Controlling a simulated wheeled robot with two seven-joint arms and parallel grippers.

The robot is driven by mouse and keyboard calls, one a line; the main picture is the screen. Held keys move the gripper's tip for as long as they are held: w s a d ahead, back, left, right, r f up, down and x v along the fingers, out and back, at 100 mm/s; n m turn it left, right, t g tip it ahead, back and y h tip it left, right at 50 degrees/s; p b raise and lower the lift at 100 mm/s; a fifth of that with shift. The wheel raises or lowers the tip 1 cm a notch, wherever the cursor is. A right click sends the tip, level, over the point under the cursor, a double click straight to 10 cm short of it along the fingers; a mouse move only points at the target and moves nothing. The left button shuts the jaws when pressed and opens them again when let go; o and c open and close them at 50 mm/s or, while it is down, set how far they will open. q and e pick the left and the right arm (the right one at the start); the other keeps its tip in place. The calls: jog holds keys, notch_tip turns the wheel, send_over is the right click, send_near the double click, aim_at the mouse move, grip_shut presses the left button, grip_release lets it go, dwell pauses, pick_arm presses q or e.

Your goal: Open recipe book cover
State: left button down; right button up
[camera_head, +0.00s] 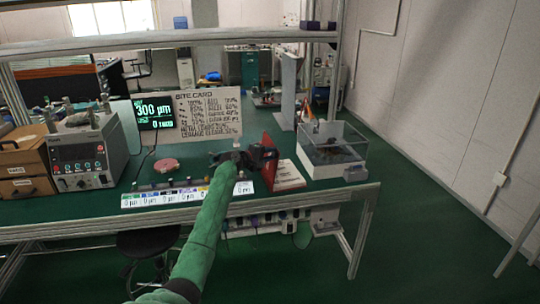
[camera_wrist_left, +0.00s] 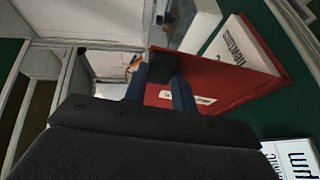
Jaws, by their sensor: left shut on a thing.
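The recipe book lies near the right end of the bench. Its red cover (camera_head: 267,158) stands raised at a steep angle beside the white page (camera_head: 289,175). In the left wrist view the red cover (camera_wrist_left: 222,88) fills the middle, with a printed white page (camera_wrist_left: 246,45) beyond it. My left gripper (camera_head: 264,154) is at the raised cover, and its fingers (camera_wrist_left: 162,84) are shut on the cover's edge. The exact contact is partly hidden by the fingers. My right gripper is in neither view.
A clear-walled box (camera_head: 332,150) stands right of the book. A row of labelled cards (camera_head: 160,198) lies along the front edge. A pink disc (camera_head: 166,165), a bite card board (camera_head: 208,114) and a grey instrument (camera_head: 82,155) are to the left.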

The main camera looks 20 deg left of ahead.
pick_arm(q)
jog(key=shift+f, duration=0.35)
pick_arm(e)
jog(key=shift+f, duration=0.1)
pick_arm(q)
jog(key=c, duration=1.3)
grip_release()
jog(key=shift+o, duration=0.9)
jog(key=shift+w, duration=0.1)
jog(key=shift+r, duration=0.15)
jog(key=shift+s+a, duration=0.2)
jog(key=shift+s, duration=0.1)
jog(key=b+v, duration=0.2)
jog(key=v, duration=0.5)
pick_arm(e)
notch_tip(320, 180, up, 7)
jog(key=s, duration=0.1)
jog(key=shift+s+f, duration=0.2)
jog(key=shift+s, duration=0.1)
pick_arm(q)
jog(key=shift+s, duration=0.1)
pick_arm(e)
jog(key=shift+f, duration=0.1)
